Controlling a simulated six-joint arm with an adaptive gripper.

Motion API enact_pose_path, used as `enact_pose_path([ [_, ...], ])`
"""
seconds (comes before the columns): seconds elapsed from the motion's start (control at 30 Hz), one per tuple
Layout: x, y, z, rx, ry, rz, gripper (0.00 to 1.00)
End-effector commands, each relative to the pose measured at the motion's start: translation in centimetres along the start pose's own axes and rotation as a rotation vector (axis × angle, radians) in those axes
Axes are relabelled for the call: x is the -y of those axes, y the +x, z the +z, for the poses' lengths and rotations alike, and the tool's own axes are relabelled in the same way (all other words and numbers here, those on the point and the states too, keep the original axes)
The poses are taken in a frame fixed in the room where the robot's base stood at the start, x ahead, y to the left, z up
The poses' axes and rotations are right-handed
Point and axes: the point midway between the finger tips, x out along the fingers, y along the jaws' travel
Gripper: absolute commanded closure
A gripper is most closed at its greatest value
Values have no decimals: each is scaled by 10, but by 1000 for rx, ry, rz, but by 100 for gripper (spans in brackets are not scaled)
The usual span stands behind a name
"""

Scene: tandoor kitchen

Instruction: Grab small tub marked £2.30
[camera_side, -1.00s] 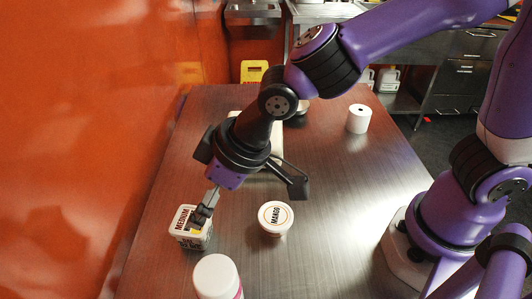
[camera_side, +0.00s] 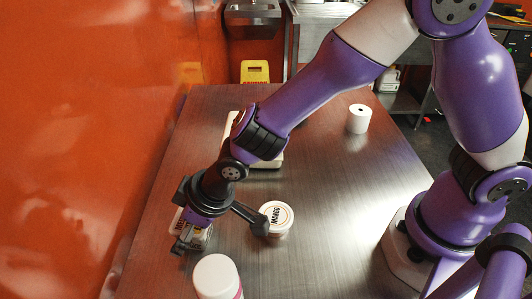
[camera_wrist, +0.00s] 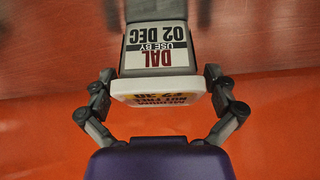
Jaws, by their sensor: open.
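The small tub (camera_side: 199,238) has a white lid and a dark body, and stands on the steel table at the left, partly hidden by my gripper (camera_side: 190,243). In the wrist view the tub (camera_wrist: 157,88) shows a label reading "DAL, USE BY 02 DEC". Its lid edge carries "MEDIUM", "NUT FREE" and a price, upside down and hard to read. My gripper (camera_wrist: 160,76) is open, with one finger at each side of the tub's lid. Small gaps seem to show between the fingertips and the tub.
A round white tub marked "MANGO" (camera_side: 275,220) stands just right of my gripper. A white-capped bottle (camera_side: 217,276) is close in front. A pale flat item (camera_side: 229,126) lies behind my arm. An orange wall (camera_side: 90,130) borders the left.

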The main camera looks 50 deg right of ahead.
Motion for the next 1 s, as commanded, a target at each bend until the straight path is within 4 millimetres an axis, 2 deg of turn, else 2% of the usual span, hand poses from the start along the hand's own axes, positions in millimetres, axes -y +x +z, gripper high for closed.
enact_pose_path([
  [0.07,0,0,0,0,0,0,0],
  [0.17,0,0,0,0,0,0,45],
  [0.2,0,0,0,0,0,0,65],
  [0.23,0,0,0,0,0,0,74],
  [0.77,0,-3,0,4,0,0,76],
  [0.87,0,-14,-8,-1,0,0,76],
  [1.0,0,-41,-24,-5,0,0,76],
])
